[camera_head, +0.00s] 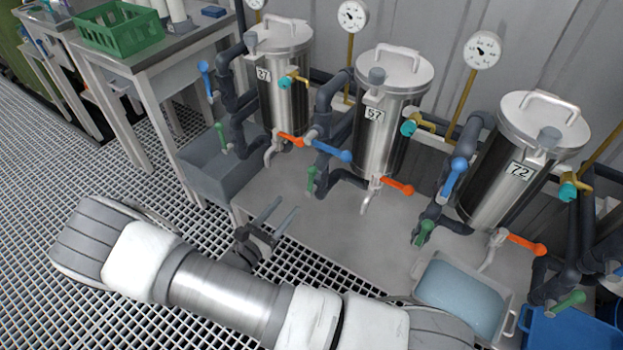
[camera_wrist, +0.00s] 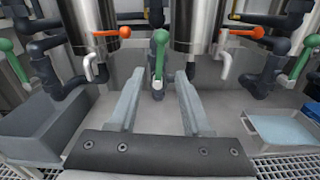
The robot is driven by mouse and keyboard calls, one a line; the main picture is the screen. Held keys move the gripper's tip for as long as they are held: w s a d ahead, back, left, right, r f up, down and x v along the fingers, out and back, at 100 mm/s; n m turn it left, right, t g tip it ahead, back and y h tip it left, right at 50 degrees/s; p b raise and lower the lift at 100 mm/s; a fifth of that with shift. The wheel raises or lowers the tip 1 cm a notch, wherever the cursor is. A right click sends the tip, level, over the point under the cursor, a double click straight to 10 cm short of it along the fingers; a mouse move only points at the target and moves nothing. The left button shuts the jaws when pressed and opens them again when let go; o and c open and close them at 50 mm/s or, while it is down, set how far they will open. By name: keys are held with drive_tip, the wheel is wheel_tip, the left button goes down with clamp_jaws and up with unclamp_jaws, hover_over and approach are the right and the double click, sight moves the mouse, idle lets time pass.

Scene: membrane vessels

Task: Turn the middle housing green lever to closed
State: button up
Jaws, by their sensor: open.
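The middle housing is a steel vessel labelled 57 (camera_head: 378,130). Its green lever (camera_head: 311,179) stands roughly upright on the dark lower pipework to the vessel's left. In the wrist view this green lever (camera_wrist: 160,50) is upright in the centre, ahead of my gripper, with a pale part at its lower end. My gripper (camera_head: 286,208) is open and empty, in front of the lever and apart from it. In the wrist view the lever appears between the two fingers of my gripper (camera_wrist: 160,74), beyond their tips.
Vessel 27 (camera_head: 283,95) stands to the left and vessel 72 (camera_head: 505,165) to the right. Orange levers (camera_head: 396,186) and a blue lever (camera_head: 331,151) jut out nearby. A grey basin (camera_head: 205,178) and a water tray (camera_head: 428,262) flank the bench. The bench between them is mostly clear.

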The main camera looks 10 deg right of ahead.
sight(310, 179)
drive_tip(key=b+x, duration=0.2)
drive_tip(key=x, duration=1)
drive_tip(key=shift+w+d, duration=0.15)
drive_tip(key=shift+d, duration=0.1)
clamp_jaws()
idle(0.8)
